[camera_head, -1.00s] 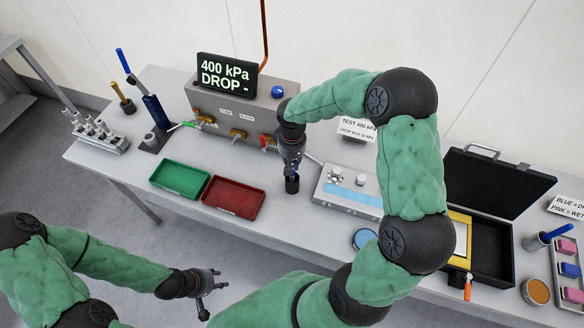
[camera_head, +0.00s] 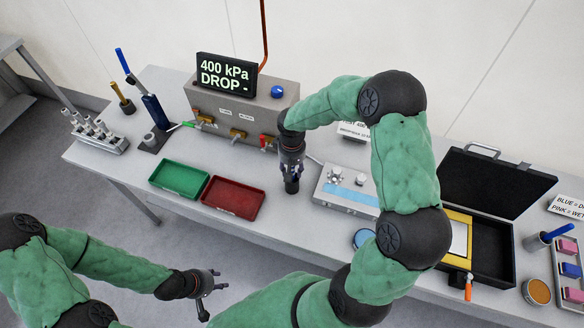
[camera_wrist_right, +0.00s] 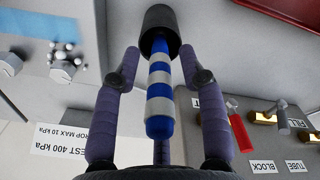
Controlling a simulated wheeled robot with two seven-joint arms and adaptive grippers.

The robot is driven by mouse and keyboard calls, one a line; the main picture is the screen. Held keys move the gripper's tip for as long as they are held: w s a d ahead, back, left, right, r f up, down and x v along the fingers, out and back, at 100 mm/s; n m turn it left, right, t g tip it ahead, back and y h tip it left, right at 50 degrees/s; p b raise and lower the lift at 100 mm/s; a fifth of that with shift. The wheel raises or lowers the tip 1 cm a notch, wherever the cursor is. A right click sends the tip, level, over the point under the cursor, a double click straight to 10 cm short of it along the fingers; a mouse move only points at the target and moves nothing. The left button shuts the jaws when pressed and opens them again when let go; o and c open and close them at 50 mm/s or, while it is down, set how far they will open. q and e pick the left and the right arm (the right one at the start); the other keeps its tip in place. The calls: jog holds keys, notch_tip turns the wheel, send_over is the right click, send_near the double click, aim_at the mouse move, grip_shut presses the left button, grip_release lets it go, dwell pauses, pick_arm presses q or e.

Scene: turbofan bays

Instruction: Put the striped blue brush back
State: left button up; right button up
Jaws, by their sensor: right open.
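The striped blue brush (camera_wrist_right: 158,95) shows in the right wrist view, with blue and white bands. Its far end meets a wider dark cylinder (camera_wrist_right: 160,28); I cannot tell whether this is a holder or part of the brush. My right gripper (camera_head: 291,188) is over the table between the red tray and the grey control box. It is open, its two fingers (camera_wrist_right: 159,60) on either side of the brush with gaps showing. The brush is hidden in the head view. My left gripper (camera_head: 214,297) is empty, fingers apart, in front of the table.
A green tray (camera_head: 180,192) and a red tray (camera_head: 209,205) lie left of my right gripper. A test unit (camera_head: 232,122) with a display stands behind. The grey control box (camera_head: 346,202) is close on the right. An open black case (camera_head: 493,264) lies farther right.

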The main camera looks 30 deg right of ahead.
notch_tip(320, 180, up, 12)
jog(key=shift+r+p, duration=0.2)
jog(key=shift+p, duration=0.15)
jog(key=shift+f, duration=0.1)
dwell(0.4)
